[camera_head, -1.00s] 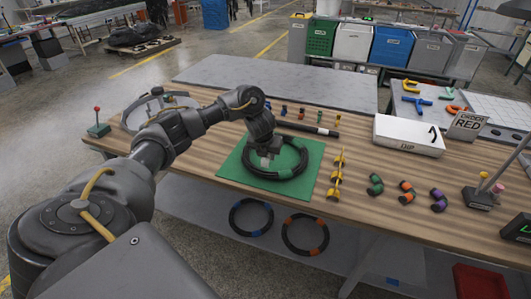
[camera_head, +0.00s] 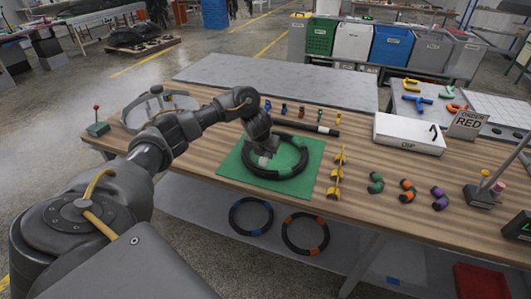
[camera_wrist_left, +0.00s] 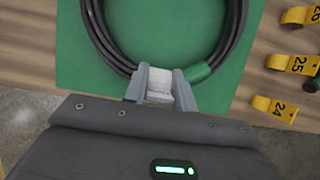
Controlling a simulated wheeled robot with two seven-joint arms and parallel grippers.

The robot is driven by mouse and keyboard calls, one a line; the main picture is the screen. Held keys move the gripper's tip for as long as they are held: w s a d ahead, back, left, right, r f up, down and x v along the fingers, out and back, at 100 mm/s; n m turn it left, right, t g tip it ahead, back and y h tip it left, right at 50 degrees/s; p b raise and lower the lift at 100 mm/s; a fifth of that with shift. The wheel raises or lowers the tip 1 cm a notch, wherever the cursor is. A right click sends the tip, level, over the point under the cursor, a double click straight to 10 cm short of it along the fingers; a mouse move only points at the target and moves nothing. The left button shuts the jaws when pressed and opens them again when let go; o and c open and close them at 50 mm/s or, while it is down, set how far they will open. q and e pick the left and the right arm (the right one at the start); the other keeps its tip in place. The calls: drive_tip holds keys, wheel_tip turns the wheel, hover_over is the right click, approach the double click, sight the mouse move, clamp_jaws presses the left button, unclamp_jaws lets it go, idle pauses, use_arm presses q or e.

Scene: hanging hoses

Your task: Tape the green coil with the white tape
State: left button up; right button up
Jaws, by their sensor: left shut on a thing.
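The green coil is a black hose ring (camera_head: 307,160) with green bands, lying flat on a green mat (camera_head: 231,171). In the left wrist view the coil (camera_wrist_left: 101,42) curves down to my fingers, with a green band (camera_wrist_left: 198,72) just to their right. My left gripper (camera_head: 262,158) is over the coil's near-left part. It also shows in the left wrist view (camera_wrist_left: 159,88), its fingers shut on the white tape (camera_wrist_left: 158,84) at the hose. The fingers partly hide the tape, so I cannot tell whether it wraps fully around. My right gripper is not in view.
Yellow numbered tags (camera_head: 337,172) stand to the right of the mat. Small hose pieces with green, orange and purple bands lie further right, and a white box (camera_head: 408,134) is behind them. Blue-banded (camera_head: 251,216) and orange-banded (camera_head: 305,233) coils lie below the table's front edge.

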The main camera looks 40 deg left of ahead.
use_arm(q)
wheel_tip(320, 180, down, 2)
drive_tip(key=shift+b, duration=0.6)
drive_tip(key=shift+f, duration=0.45)
idle(0.4)
drive_tip(key=shift+f+b, duration=0.2)
drive_tip(key=shift+b, duration=0.1)
drive_tip(key=shift+f+b, duration=0.7)
drive_tip(key=shift+f, duration=0.25)
